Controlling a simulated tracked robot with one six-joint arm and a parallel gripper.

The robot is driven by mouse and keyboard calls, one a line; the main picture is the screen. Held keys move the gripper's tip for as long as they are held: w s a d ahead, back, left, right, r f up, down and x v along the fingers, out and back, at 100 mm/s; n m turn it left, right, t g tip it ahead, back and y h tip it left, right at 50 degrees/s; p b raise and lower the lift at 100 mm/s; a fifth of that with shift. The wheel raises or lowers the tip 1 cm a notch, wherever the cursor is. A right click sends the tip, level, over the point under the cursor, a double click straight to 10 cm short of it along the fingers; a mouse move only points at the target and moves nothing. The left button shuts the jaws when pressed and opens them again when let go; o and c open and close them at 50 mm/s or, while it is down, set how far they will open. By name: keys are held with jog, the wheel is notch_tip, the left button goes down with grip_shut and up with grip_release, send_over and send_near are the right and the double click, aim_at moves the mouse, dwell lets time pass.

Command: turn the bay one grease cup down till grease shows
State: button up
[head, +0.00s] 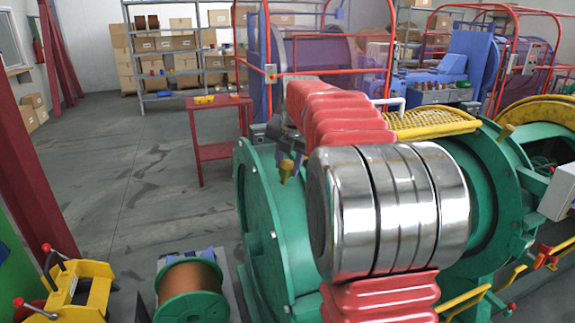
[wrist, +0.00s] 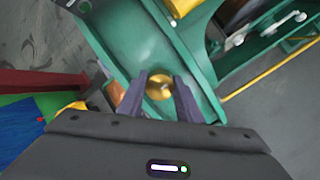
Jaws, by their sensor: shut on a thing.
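The brass grease cup (wrist: 159,87) sits on the green machine housing (wrist: 130,40), between the two dark fingers of my gripper (wrist: 160,80) in the wrist view. The fingers are shut on it from both sides. In the head view a small brass cup (head: 286,170) stands at the near left end of the green housing (head: 262,215), just below the end of my arm. I cannot tell whether any grease shows around the cup.
A yellow mesh guard (head: 430,123) covers the machine's top. A copper wire spool (head: 190,290) and a yellow stand (head: 78,290) are at lower left. A red table (head: 215,103) stands behind them. Another brass fitting (head: 506,131) is farther right.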

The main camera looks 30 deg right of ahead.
jog(key=shift+m, duration=0.3)
jog(key=m, duration=0.4)
jog(key=shift+g, duration=0.3)
jog(key=m, duration=0.4)
jog(key=shift+s+m, duration=0.1)
jog(key=shift+m, duration=0.3)
jog(key=m, duration=0.4)
jog(key=shift+g, duration=0.3)
jog(key=m, duration=0.5)
jog(key=shift+s+f+m, duration=0.1)
jog(key=shift+m, duration=0.3)
jog(key=m, duration=0.4)
jog(key=shift+a+m+y, duration=0.1)
jog(key=shift+m+y, duration=0.2)
jog(key=shift+y, duration=0.1)
jog(key=m, duration=0.8)
jog(key=shift+a+m+y, duration=0.1)
jog(key=shift+m+y, duration=0.3)
jog(key=m, duration=0.4)
jog(key=shift+m, duration=0.4)
